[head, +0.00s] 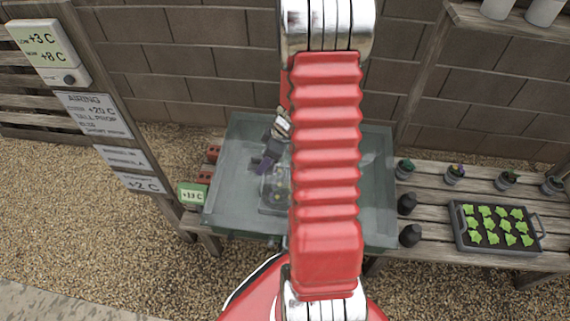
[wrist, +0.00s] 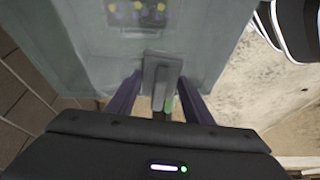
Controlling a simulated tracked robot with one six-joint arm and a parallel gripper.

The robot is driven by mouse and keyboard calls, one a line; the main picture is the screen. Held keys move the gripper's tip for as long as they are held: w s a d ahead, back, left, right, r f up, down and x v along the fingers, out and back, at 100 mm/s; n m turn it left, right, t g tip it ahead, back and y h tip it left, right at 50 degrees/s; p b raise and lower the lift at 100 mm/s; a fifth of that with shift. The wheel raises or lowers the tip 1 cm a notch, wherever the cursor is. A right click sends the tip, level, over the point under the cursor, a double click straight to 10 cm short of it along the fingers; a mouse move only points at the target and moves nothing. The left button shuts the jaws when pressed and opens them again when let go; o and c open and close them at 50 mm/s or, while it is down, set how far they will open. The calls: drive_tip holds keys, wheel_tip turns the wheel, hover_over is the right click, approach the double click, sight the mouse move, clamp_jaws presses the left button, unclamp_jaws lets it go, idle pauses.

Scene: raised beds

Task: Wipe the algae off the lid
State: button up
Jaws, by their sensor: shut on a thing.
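The lid (head: 232,145) is a hazy grey-green clear pane over a box on the bench; it also fills the upper wrist view (wrist: 215,40). I cannot make out a distinct algae patch on it. My gripper (head: 266,162) is over the left-middle of the lid, its purple fingers pointing down at it. In the wrist view my gripper (wrist: 159,88) is shut on a grey wiper (wrist: 163,65) with a flat block-like head. The wiper is at or just over the pane; I cannot tell if it touches. My red arm hides the lid's middle.
Under the pane shows a tray with yellow flowers (wrist: 137,14). Right of the box are dark rounded objects (head: 409,236), small pots (head: 453,174) and a seedling tray (head: 497,227). A green display (head: 192,194) and red bricks (head: 205,177) are at the left. A signpost stands further left.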

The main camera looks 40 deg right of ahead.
drive_tip(key=w+a+r+m+h, duration=0.1)
drive_tip(key=w+a+r, duration=0.3)
drive_tip(key=a, duration=0.4)
drive_tip(key=w+a+r+m, duration=0.3)
drive_tip(key=w+a+r, duration=0.1)
drive_tip(key=a, duration=0.4)
drive_tip(key=w+a+r+m+h, duration=0.1)
drive_tip(key=w+a+r, duration=0.3)
drive_tip(key=a, duration=0.4)
drive_tip(key=shift+w+a+r+m+t+h, duration=0.2)
drive_tip(key=shift+w+r+m+t+h, duration=0.15)
drive_tip(key=shift+r+m, duration=0.45)
